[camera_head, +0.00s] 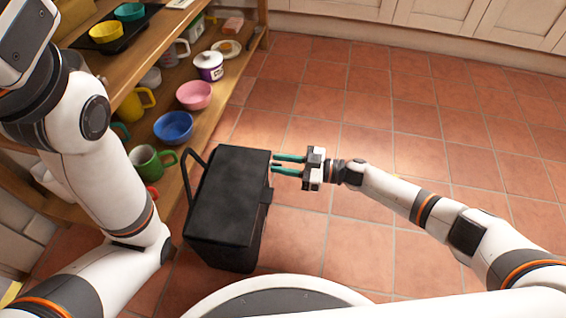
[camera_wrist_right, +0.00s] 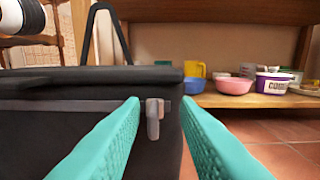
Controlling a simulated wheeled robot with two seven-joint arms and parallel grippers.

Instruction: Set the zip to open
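A black box-shaped bag (camera_head: 228,203) with a flat closed lid stands on the floor in the middle of the head view. Its handle (camera_head: 187,178) sticks up on the left side. In the right wrist view a grey zip pull (camera_wrist_right: 153,118) hangs at the end of a grey zip band (camera_wrist_right: 70,105) just under the lid. My right gripper (camera_head: 274,163) is open, its teal fingers pointing left at the bag's right side. In the wrist view the pull shows between the two fingers; I cannot tell whether they touch it. My left gripper is out of view; only my left arm shows.
A wooden shelf unit (camera_head: 213,117) stands left of and behind the bag, with a blue bowl (camera_head: 174,127), a pink bowl (camera_head: 194,95), a green mug (camera_head: 148,162) and other dishes. Tiled floor (camera_head: 370,110) is clear behind and around my right arm.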

